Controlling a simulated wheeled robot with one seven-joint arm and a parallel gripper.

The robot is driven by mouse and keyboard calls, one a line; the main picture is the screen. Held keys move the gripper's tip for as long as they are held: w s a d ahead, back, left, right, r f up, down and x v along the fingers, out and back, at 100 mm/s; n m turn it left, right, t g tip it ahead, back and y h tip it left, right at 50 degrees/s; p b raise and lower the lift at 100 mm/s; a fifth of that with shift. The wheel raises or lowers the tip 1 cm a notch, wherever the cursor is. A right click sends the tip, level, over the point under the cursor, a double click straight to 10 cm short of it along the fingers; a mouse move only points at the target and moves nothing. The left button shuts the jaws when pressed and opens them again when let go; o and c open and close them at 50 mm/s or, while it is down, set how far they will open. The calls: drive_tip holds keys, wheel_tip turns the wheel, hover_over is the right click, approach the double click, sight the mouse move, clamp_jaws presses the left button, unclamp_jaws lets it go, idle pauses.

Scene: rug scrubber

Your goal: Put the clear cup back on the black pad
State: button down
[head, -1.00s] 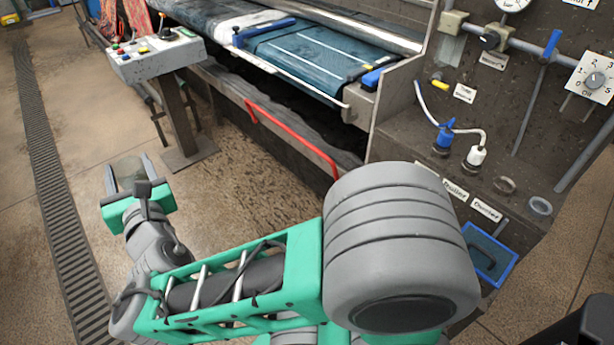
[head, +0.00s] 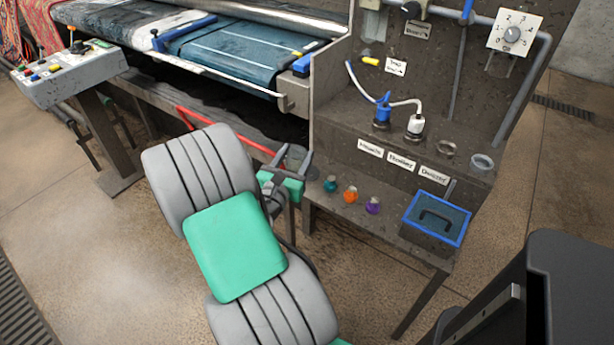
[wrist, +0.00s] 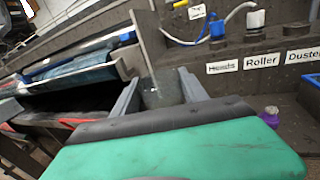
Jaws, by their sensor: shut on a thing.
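My gripper (head: 291,168) is shut on the clear cup (head: 294,154), a see-through grey vessel, and holds it off the floor by the left end of the dark work shelf. In the wrist view the clear cup (wrist: 160,92) shows between the two grey fingers of my gripper (wrist: 158,98). The cup looks roughly upright in the head view. I cannot clearly pick out a black pad in either view. My grey and green arm hides part of the floor and the machine's lower edge.
The dark shelf (head: 400,150) carries a blue-capped bottle (head: 382,112), a white-capped bottle (head: 415,126) and a grey ring-shaped cup (head: 482,163). A red bar (head: 215,130) runs along the machine.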

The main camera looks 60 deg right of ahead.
drive_tip(key=shift+s+d+f+m+g, duration=0.15)
drive_tip(key=shift+s+d+f+g, duration=0.15)
drive_tip(key=shift+s+d, duration=0.2)
drive_tip(key=shift+s+d+f+m+g, duration=0.2)
drive_tip(key=shift+s+d+f, duration=0.15)
drive_tip(key=shift+s, duration=0.15)
drive_tip(key=w+d+f+b, duration=0.1)
drive_tip(key=d+f, duration=0.2)
drive_tip(key=d, duration=0.1)
drive_tip(key=w+d+f+b, duration=0.1)
drive_tip(key=w+d+f, duration=0.1)
drive_tip(key=d+f, duration=0.1)
drive_tip(key=w+d+f+b, duration=0.1)
drive_tip(key=w+d+f, duration=0.1)
drive_tip(key=d, duration=0.3)
drive_tip(key=shift+f, duration=0.65)
drive_tip(key=shift+w+d+f+b, duration=0.1)
drive_tip(key=shift+f+b, duration=0.75)
drive_tip(key=shift+f, duration=0.85)
drive_tip(key=c, duration=0.6)
unclamp_jaws()
drive_tip(key=shift+r, duration=0.1)
